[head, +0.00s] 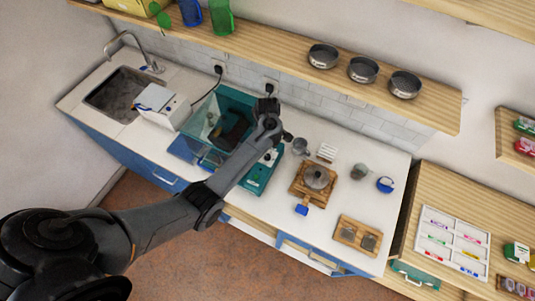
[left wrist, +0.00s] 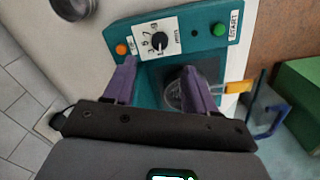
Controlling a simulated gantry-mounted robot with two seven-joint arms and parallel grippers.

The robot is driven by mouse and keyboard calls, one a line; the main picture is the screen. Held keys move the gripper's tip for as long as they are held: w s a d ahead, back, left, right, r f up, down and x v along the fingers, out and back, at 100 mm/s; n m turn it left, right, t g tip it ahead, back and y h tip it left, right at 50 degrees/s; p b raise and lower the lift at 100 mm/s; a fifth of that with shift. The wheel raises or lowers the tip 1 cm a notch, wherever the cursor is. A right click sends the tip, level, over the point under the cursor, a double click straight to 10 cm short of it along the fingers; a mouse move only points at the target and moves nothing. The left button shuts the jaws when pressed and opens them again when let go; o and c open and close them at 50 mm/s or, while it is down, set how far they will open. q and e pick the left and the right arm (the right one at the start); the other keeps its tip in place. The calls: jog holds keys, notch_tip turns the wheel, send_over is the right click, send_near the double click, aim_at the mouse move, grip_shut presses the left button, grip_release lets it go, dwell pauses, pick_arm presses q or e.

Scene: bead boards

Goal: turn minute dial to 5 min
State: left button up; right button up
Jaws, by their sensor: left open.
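The minute dial (left wrist: 160,41) is a small black knob on a white scale plate with printed digits, on the teal machine's front panel (left wrist: 200,45). Its exact setting is too small to read. The teal machine (head: 258,181) also shows in the head view, partly hidden behind my left arm. My left gripper (left wrist: 158,70) has its two purple fingers spread, with nothing held between them. The fingertips are below the dial in the left wrist view and apart from it. In the head view my left gripper (head: 270,125) is over the machine.
An orange button (left wrist: 121,49) and a green START button (left wrist: 219,29) flank the dial. A clear round vessel (left wrist: 174,95) shows between the fingers. A wooden board with a grey pot (head: 317,177) stands right of the machine. A shelf (head: 300,75) runs along the wall behind.

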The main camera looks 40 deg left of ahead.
aim_at(268, 156)
pick_arm(q)
notch_tip(268, 156, down, 9)
jog(key=shift+f+b, duration=0.2)
jog(key=shift+b, duration=0.3)
jog(key=c, duration=1)
grip_shut()
